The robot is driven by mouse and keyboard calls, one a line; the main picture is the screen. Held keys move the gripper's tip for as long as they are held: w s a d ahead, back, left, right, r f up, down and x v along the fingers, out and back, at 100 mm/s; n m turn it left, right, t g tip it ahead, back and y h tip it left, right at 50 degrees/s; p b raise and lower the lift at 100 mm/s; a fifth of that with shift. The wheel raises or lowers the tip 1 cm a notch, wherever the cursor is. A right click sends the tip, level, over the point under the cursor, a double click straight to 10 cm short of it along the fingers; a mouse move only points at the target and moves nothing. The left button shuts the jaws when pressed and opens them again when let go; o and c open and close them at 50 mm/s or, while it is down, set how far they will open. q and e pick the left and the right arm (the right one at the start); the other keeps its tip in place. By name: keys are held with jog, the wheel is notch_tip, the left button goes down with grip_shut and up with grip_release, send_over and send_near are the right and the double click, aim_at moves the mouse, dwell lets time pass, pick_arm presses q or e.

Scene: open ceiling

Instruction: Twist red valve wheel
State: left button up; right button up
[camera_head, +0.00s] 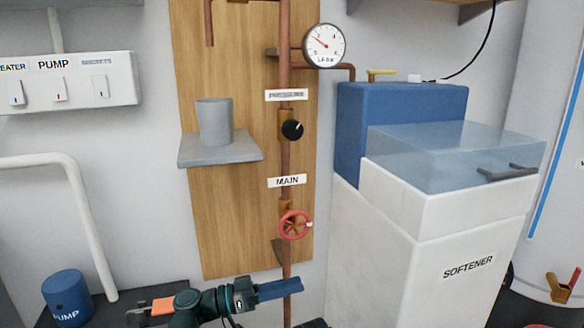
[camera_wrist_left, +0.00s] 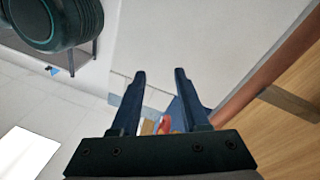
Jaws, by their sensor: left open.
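The red valve wheel (camera_head: 295,225) is a small round handwheel on the vertical copper pipe, just below the MAIN label (camera_head: 287,181). My left gripper (camera_head: 299,286) comes in from the lower left, with its blue fingers pointing right. In the head view it shows below the wheel and overlaps the pipe. In the left wrist view the two fingers (camera_wrist_left: 160,74) stand apart with nothing held between their tips. A small red shape shows between the finger bases there; I cannot tell what it is. My right gripper is not in view.
The copper pipe (camera_head: 286,150) runs down a wooden board (camera_head: 222,220) with a black knob (camera_head: 292,130) and a gauge (camera_head: 324,45). A grey shelf (camera_head: 220,158) holds a grey cup (camera_head: 214,122). The white softener cabinet (camera_head: 400,250) stands close on the right.

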pick_arm(q)
jog(key=s+a+f+n+g+y, duration=0.1)
jog(key=s+a+f+n+y, duration=0.3)
jog(key=f, duration=0.6)
jog(key=d+f+n+g+y, duration=0.1)
jog(key=f+n+y, duration=0.1)
jog(key=f+y, duration=0.6)
jog(key=s+a+f+n+g+y, duration=0.15)
jog(key=a+f+n+y, duration=0.45)
jog(key=a, duration=0.7)
jog(key=s+d+r+m+y+p, duration=0.3)
jog(key=s+d+r+m+p, duration=0.25)
jog(key=d+r+p, duration=0.65)
notch_tip(320, 180, up, 37)
jog(key=a+p, duration=0.1)
jog(key=p, duration=3.6)
jog(key=shift+s+h+p, duration=0.3)
jog(key=shift+p, duration=0.1)
